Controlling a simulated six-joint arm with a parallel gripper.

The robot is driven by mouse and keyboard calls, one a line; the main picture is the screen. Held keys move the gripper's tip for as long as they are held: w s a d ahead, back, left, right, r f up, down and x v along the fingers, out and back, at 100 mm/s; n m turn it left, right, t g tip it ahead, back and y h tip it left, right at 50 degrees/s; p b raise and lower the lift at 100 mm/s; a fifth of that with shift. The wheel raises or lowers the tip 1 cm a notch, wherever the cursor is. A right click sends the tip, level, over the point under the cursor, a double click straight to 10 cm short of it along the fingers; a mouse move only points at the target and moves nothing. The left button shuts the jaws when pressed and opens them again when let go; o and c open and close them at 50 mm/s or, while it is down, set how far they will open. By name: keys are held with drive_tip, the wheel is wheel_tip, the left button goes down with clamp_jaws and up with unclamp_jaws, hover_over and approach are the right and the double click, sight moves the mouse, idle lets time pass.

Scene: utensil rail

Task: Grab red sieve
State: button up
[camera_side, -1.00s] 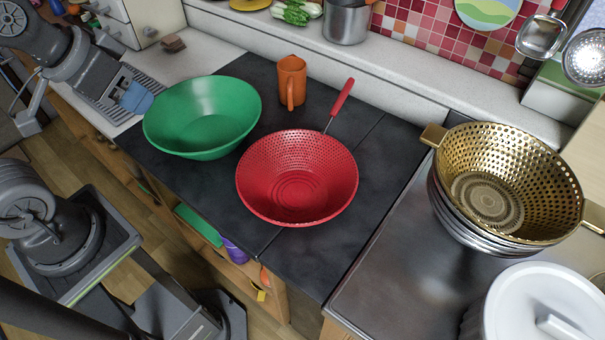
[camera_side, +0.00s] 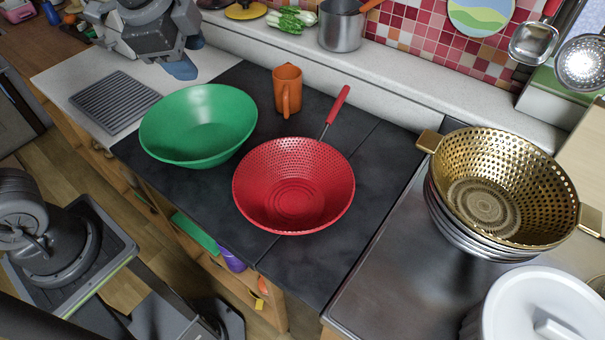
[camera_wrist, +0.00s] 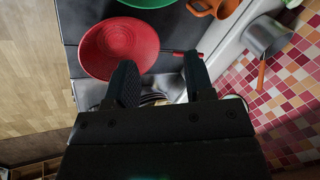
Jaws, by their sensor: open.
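The red sieve (camera_side: 292,195), a wide bowl with small holes and a red-gripped handle, sits on the dark counter. Its handle (camera_side: 341,103) points to the back right. In the wrist view the sieve (camera_wrist: 118,47) is at the upper left, beyond my fingers, with the handle partly hidden by the right finger. My gripper (camera_side: 180,69) is high at the top left in the side view, behind the green bowl and well apart from the sieve. In the wrist view my gripper (camera_wrist: 160,68) has its two fingers spread with nothing between them.
A green bowl (camera_side: 198,125) stands left of the sieve. An orange mug (camera_side: 287,92) stands behind, between bowl and handle. A gold colander (camera_side: 500,185) sits on stacked steel bowls at right. A metal pot (camera_side: 342,30) is on the back ledge. Dark counter right of the sieve is free.

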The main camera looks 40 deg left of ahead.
drive_tip(key=w+d+f+m, duration=0.2)
drive_tip(key=w+d+m, duration=0.4)
drive_tip(key=w+m, duration=0.4)
drive_tip(key=m+y, duration=0.2)
drive_tip(key=m, duration=1)
approach(333, 113)
drive_tip(key=shift+g, duration=0.3)
drive_tip(key=x, duration=0.7)
drive_tip(key=shift+w+a+r, duration=0.15)
drive_tip(key=shift+w+a, duration=0.05)
drive_tip(key=shift+w, duration=0.15)
drive_tip(key=shift+x, duration=2.9)
drive_tip(key=shift+d, duration=0.2)
drive_tip(key=shift+c, duration=0.2)
clamp_jaws()
